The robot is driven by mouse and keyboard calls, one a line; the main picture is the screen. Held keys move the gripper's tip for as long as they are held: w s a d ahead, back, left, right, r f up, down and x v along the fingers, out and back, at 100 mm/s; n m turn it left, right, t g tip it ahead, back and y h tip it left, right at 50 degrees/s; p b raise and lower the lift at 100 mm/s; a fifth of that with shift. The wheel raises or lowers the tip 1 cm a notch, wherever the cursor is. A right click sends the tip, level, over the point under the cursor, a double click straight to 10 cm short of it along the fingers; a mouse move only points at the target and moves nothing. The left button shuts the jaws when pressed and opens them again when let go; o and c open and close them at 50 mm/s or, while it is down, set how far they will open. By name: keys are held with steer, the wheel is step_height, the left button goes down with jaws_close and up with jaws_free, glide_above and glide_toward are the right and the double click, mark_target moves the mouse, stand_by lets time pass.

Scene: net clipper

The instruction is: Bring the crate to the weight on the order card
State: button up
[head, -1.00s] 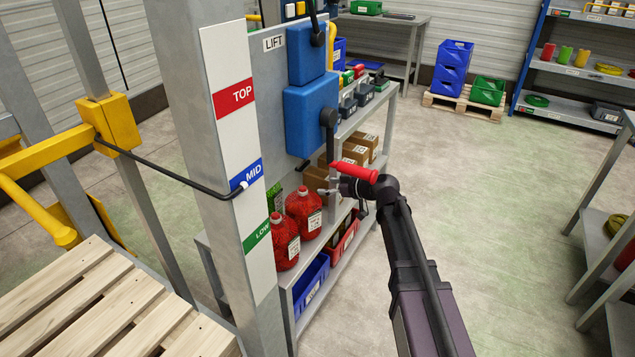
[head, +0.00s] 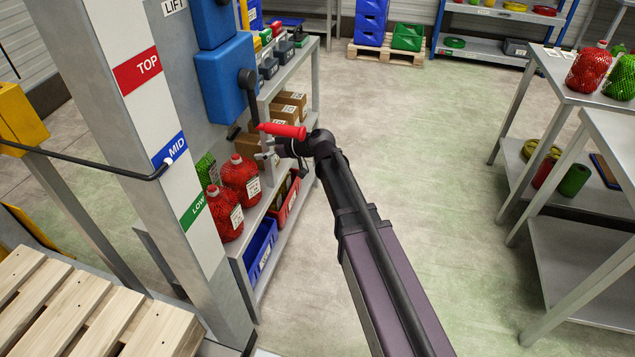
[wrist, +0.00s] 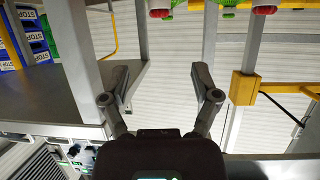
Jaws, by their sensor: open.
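My gripper (head: 264,150) is at the end of my arm, in front of the shelf rack and close to the lever's red handle (head: 282,130). In the wrist view it (wrist: 161,82) is open, with nothing between its fingers. A blue crate (head: 262,247) and a red crate (head: 285,205) sit on the rack's lower shelf; which one is the task's crate I cannot tell. Red net bags (head: 240,180) with white tags stand on the shelf above, beside a green one (head: 206,170). I cannot make out an order card or a weight reading.
The lift post (head: 200,265) carries TOP, MID and LOW labels. A wooden pallet (head: 85,310) is at front left. Grey tables (head: 560,90) with net bags stand at right. Stacked blue crates (head: 370,22) are at the back. The middle floor is clear.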

steer(key=s+d+f+m+g+h, duration=0.2)
steer(key=s+d+f+m+h, duration=0.1)
steer(key=s+d, duration=0.4)
steer(key=s+d+f+m+g+h, duration=0.1)
steer(key=s+d+f+m+h, duration=0.3)
steer(key=s+d, duration=0.3)
steer(key=s+d+f+m+g+h, duration=0.2)
steer(key=s+d+f+m+h, duration=0.2)
steer(key=s+d, duration=0.4)
steer(key=d+m+h, duration=0.1)
steer(key=d+m, duration=0.1)
steer(key=d, duration=0.4)
steer(key=shift+d+f+g, duration=0.15)
steer(key=shift+f+g, duration=0.1)
steer(key=shift+g, duration=0.05)
